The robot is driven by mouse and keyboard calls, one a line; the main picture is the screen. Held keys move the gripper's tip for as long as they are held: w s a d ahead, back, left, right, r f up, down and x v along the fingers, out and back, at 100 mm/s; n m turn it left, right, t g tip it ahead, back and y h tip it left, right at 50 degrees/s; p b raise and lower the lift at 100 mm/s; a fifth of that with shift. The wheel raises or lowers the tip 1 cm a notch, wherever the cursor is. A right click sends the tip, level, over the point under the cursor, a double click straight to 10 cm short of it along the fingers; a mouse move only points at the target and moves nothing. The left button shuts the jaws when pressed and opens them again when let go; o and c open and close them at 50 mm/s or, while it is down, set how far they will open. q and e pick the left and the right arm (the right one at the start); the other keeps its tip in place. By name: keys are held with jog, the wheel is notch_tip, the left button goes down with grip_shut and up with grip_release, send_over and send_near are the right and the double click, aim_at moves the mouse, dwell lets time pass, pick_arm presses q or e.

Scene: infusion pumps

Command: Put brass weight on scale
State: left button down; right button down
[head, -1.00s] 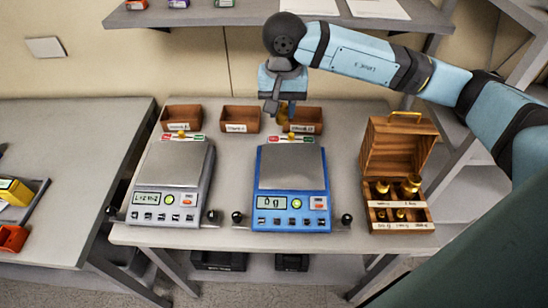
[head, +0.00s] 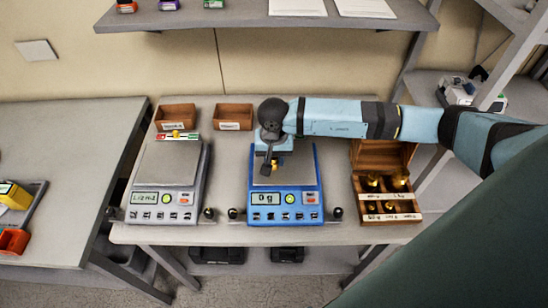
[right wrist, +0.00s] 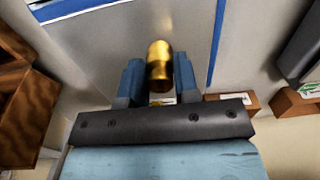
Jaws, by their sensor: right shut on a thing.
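My right gripper (head: 269,164) is over the pan of the blue scale (head: 284,214). In the right wrist view the gripper (right wrist: 159,88) is shut on a shiny brass weight (right wrist: 159,60), a small cylinder with a rounded end. In the head view only a small yellow bit of the weight shows at the fingertips. The blue scale's display reads 0 g; I cannot make out the gap between weight and pan. My left gripper is not in view.
A grey scale (head: 168,175) stands to the left. An open wooden case (head: 388,208) with several brass weights is at the right. Two small brown boxes (head: 233,117) stand behind. A shelf (head: 260,20) hangs above the back of the table.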

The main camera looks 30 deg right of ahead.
jog(key=shift+f, duration=0.45)
jog(key=shift+f, duration=0.2)
jog(key=c, duration=0.9)
grip_release()
jog(key=shift+o, duration=0.2)
jog(key=shift+r, duration=0.1)
